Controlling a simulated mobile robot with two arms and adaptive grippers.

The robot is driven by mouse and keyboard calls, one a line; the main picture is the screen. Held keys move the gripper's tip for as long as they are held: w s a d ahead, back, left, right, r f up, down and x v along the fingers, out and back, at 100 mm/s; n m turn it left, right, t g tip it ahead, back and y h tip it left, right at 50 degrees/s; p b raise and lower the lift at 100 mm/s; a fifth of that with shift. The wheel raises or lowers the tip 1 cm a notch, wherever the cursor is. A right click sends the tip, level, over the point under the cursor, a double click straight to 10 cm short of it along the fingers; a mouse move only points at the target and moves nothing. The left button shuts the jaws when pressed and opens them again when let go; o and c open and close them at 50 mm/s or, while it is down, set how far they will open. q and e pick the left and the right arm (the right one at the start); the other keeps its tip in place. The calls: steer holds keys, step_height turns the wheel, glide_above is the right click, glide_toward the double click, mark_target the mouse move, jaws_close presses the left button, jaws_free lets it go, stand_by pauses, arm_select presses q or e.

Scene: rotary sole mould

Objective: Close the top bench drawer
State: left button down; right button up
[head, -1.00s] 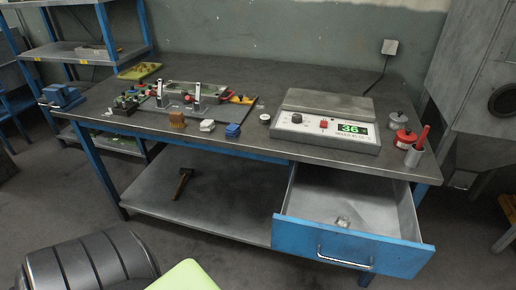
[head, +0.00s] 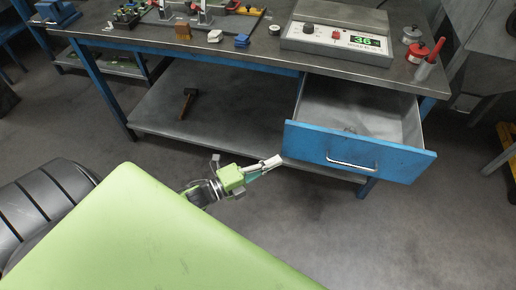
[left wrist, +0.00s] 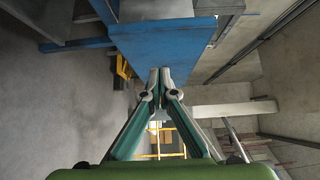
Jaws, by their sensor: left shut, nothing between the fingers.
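The top bench drawer (head: 375,152) is blue-fronted with a silver bar handle (head: 351,164) and is pulled out under the right part of the bench. A small grey item (head: 350,130) lies inside it. My left gripper (head: 276,161) is shut and empty, just left of the drawer front's lower left corner. In the left wrist view the closed fingertips (left wrist: 160,72) point at the blue drawer front (left wrist: 165,45); whether they touch it I cannot tell. My right gripper is not in view.
A hammer (head: 188,103) lies on the lower shelf (head: 220,120). Floor in front of the drawer is clear.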

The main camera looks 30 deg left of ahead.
mark_target(292, 145)
arm_select(q)
steer(key=w+b, duration=0.1)
steer(key=w, duration=0.4)
steer(key=shift+w+f+b, duration=0.15)
steer(key=shift+w+b, duration=0.05)
steer(key=shift+b, duration=0.15)
steer(key=shift+w, duration=0.15)
steer(key=shift+a, duration=0.1)
